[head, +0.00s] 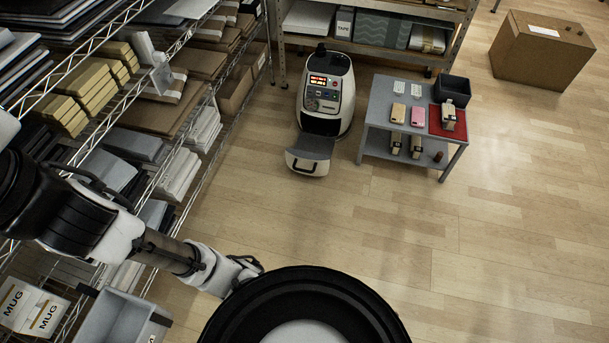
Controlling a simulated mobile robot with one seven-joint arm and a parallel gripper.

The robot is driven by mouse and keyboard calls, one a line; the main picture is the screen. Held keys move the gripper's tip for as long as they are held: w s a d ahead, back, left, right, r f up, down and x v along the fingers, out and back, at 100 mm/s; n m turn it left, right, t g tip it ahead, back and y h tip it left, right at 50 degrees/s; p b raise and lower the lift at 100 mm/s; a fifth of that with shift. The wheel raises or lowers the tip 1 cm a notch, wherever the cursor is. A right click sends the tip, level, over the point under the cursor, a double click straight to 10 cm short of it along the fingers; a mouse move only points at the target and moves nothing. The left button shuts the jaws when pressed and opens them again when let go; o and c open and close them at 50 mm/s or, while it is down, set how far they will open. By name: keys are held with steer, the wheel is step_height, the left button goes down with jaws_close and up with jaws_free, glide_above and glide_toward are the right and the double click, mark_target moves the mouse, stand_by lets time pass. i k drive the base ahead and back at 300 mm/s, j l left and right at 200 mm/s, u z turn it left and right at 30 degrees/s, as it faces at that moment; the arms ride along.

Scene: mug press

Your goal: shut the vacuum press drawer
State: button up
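The vacuum press (331,88) is a white, rounded machine with a dark control panel and a lit red display. It stands on the floor at the upper middle of the head view. Its drawer (309,157) sticks out at the front, open towards me, with a dark handle on its front face. My gripper (250,268) is at the lower left, far from the drawer and near the shelving. Its fingers are small and partly hidden by my own dark round body part, so its opening cannot be told.
A grey low table (378,121) with phone cases, a red mat and a dark bin stands right of the press. Wire shelving (185,120) with stacked boxes runs along the left. A cardboard box (541,50) is at the upper right. Open wooden floor (330,220) lies before the press.

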mark_target(311, 155)
steer(key=k, duration=0.55)
steer(key=i+l, duration=0.1)
steer(key=i, duration=0.45)
steer(key=i+l, duration=0.15)
steer(key=i, duration=0.45)
steer(key=i+l, duration=0.1)
steer(key=i, duration=0.45)
steer(key=i+l+u, duration=0.1)
steer(key=i, duration=0.45)
